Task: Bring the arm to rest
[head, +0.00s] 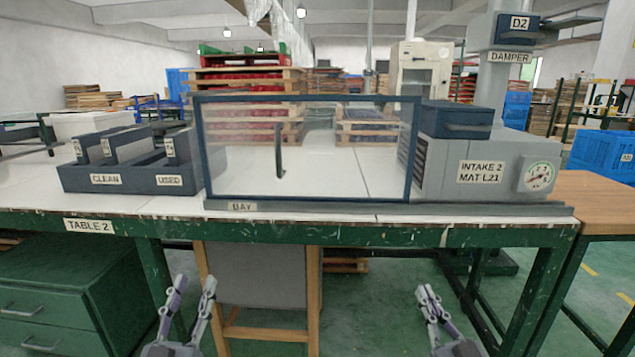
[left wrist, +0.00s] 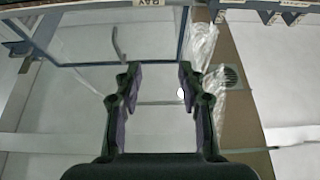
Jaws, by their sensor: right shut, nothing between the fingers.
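My left gripper (head: 195,282) is low in the head view, in front of the table's front edge, with its fingers apart and nothing between them. It also shows open and empty in the left wrist view (left wrist: 160,78). My right gripper (head: 427,291) is low at the right of centre, pointing up, with its fingertips close together and nothing held. Both grippers appear clear of the table (head: 350,232) and touch nothing that I can see. Most of both arms is out of view.
On the table stand a glass-fronted bay (head: 410,150) with a dark handle (head: 280,152), a divided bin (head: 130,180) labelled CLEAN and USED, and an intake unit (head: 450,170) with a gauge. A chair (head: 262,275) stands under the table; green drawers (head: 60,290) are at left.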

